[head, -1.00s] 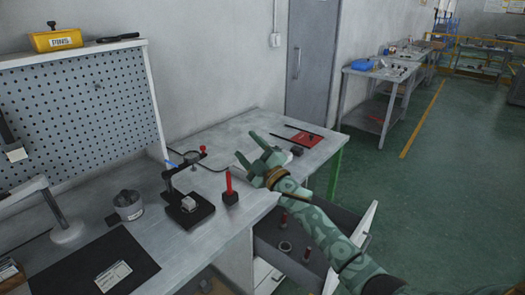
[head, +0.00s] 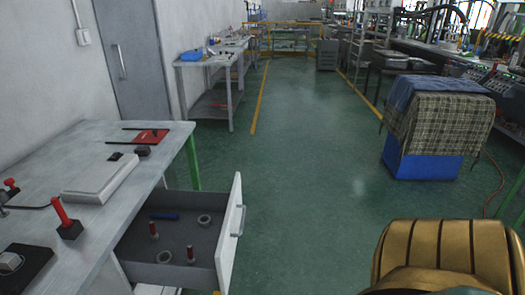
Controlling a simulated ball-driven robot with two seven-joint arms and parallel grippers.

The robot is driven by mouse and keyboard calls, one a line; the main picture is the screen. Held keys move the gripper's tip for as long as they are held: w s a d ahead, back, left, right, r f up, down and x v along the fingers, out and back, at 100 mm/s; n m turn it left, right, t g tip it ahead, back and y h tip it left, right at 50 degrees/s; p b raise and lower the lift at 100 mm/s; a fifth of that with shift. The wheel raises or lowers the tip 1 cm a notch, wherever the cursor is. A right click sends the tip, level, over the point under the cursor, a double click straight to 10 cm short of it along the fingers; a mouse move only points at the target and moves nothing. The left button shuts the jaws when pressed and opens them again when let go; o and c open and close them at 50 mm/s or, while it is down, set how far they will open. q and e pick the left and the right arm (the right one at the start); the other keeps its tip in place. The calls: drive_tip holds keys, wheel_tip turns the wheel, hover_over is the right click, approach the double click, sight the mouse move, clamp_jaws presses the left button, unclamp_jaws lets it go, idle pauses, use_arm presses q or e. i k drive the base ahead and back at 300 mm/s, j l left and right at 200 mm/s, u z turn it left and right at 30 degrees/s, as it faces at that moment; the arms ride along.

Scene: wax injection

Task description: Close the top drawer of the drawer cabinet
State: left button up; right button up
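The top drawer (head: 180,241) of the drawer cabinet stands open under the workbench, at the lower left of the head view. Its white front panel (head: 231,235) with a handle faces right, away from the bench. The cabinet body (head: 112,276) shows only partly below the bench top. Neither of my grippers is in view.
The grey workbench (head: 98,170) on the left holds a white flat case (head: 100,178), a red mat (head: 152,136) and a red-handled tool (head: 66,217). The green floor (head: 305,190) right of the drawer is clear. A cloth-covered blue box (head: 430,165) stands farther right.

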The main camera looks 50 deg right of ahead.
sight(214, 246)
drive_tip(key=i+l+z, duration=0.15)
drive_tip(key=z, duration=0.35)
drive_tip(key=i+l+z, duration=0.1)
drive_tip(key=z, duration=0.35)
drive_tip(key=i+z, duration=0.25)
drive_tip(key=z, duration=0.25)
